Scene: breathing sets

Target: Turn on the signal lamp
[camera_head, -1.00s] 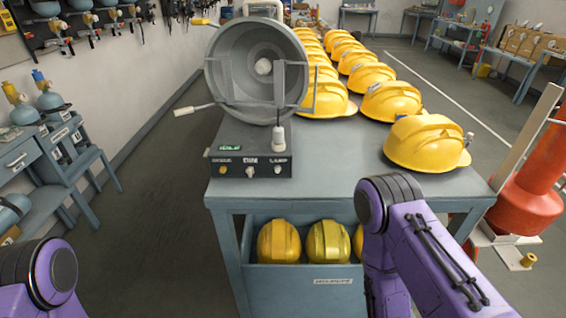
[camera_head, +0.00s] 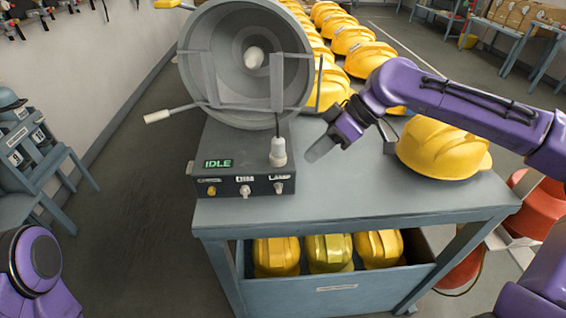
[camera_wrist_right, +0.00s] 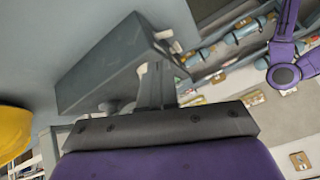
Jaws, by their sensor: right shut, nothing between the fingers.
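The signal lamp (camera_head: 222,62) is a large grey dish with a pale bulb in its middle, on a dark control box (camera_head: 215,165) at the table's left end. The box has a green "IDLE" display (camera_head: 217,163) and a row of small switches; the rightmost switch (camera_head: 279,187) is labelled LAMP. A white plug-like piece (camera_head: 278,152) stands on the box above it. My right gripper (camera_head: 318,152) is shut and empty, just right of the box and apart from it. In the right wrist view the shut fingers (camera_wrist_right: 152,88) overlap the box (camera_wrist_right: 110,75). My left gripper is out of view.
Yellow helmets (camera_head: 440,148) stand in rows on the table (camera_head: 350,195), one under my right arm. More helmets lie in the bin (camera_head: 340,285) below. A handle (camera_head: 158,116) sticks out left of the lamp. The tabletop front is clear.

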